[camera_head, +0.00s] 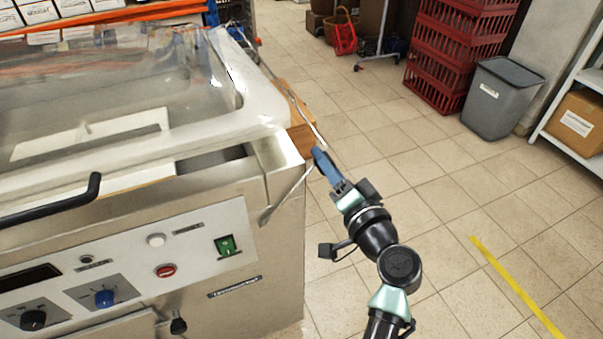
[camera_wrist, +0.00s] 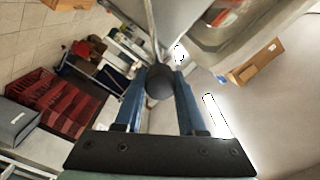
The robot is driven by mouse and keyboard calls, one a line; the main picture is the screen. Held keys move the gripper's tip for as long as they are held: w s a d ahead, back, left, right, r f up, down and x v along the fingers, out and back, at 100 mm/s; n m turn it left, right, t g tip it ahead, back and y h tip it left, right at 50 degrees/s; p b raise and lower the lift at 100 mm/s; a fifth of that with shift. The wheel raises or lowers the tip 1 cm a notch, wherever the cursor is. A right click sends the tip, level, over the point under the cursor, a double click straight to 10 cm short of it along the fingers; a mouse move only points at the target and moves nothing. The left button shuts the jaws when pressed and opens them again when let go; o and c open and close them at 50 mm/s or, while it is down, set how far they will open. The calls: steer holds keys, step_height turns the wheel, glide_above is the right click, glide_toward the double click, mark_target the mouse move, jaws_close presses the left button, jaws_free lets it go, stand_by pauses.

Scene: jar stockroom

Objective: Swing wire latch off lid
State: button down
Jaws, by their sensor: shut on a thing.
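The lid (camera_head: 140,70) in the head view is a clear dome with a pale frame on a steel machine. It looks lowered. The wire latch (camera_head: 305,118) appears as a thin grey rod along the machine's right side, bent near my gripper (camera_head: 320,156). In the wrist view, my gripper (camera_wrist: 160,78) has its blue fingers closed on a dark round knob (camera_wrist: 159,84). A grey metal piece of the latch (camera_wrist: 160,45) leads up from the knob. The knob is hidden by the fingers in the head view. No jar shows.
The machine's front panel (camera_head: 130,260) has knobs and buttons, and a black handle (camera_head: 60,205) sticks out at left. Tiled floor (camera_head: 420,170) is free to the right. Red crates (camera_head: 455,50), a grey bin (camera_head: 497,100) and a shelf with a box (camera_head: 578,122) stand farther back.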

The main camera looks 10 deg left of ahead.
steer(key=w+d+f+m+b, duration=0.1)
steer(key=d+f+m+b, duration=0.1)
steer(key=f+m+b, duration=0.1)
steer(key=w+d+f+m+b, duration=0.2)
steer(key=d+f+m+b, duration=0.1)
steer(key=f, duration=0.4)
steer(key=shift+w+d+f+m+b, duration=0.2)
steer(key=shift+w+f+m+b, duration=0.15)
steer(key=shift+m+b, duration=0.5)
steer(key=shift+s+f, duration=0.1)
steer(key=shift+f, duration=0.05)
steer(key=c, duration=0.5)
jaws_free()
steer(key=v, duration=1.3)
